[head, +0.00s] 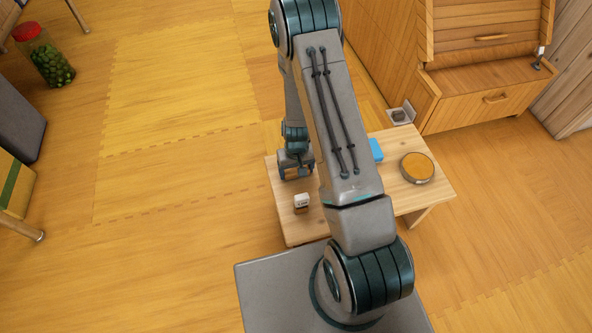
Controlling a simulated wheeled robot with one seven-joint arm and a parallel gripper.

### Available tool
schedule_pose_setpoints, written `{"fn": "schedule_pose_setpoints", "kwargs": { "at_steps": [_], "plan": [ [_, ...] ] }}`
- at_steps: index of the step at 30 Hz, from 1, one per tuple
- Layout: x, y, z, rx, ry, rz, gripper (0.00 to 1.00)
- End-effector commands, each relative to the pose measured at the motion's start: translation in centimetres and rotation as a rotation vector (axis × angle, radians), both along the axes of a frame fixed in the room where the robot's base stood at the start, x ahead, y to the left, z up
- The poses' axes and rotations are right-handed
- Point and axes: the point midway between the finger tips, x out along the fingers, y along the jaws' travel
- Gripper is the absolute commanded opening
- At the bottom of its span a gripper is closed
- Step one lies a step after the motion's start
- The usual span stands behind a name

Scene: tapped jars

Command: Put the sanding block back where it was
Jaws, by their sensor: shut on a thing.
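My gripper (296,173) points down low over the left back part of a low wooden table (428,198). It is shut on a small brownish thing between its fingers, which I take to be the sanding block. The fingers hide most of it, and I cannot tell whether it touches the table top. A small white and brown block (301,203) stands on the table just in front of my gripper, apart from it.
A blue thing (376,150) and a round tin with an orange top (417,167) are on the table's right part. My arm covers the table's middle. A wooden cabinet (485,105) stands behind. A red-lidded jar (45,60) of green things is far left.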

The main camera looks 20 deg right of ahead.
Motion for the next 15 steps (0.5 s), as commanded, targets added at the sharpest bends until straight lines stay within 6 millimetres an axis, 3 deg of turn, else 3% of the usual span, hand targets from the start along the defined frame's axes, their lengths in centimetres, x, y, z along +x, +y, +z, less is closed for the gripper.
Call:
{"fn": "schedule_pose_setpoints", "kwargs": {
  "at_steps": [8,9,10,15],
  "plan": [
    [0.01,-0.01,-0.37,0.000,0.000,0.001,0.56],
    [0.01,-0.01,-0.19,0.000,0.000,0.001,0.88],
    [0.01,-0.01,-0.18,0.000,0.000,0.001,0.96],
    [0.01,-0.01,-0.17,0.000,0.000,0.001,0.99]
  ]
}}
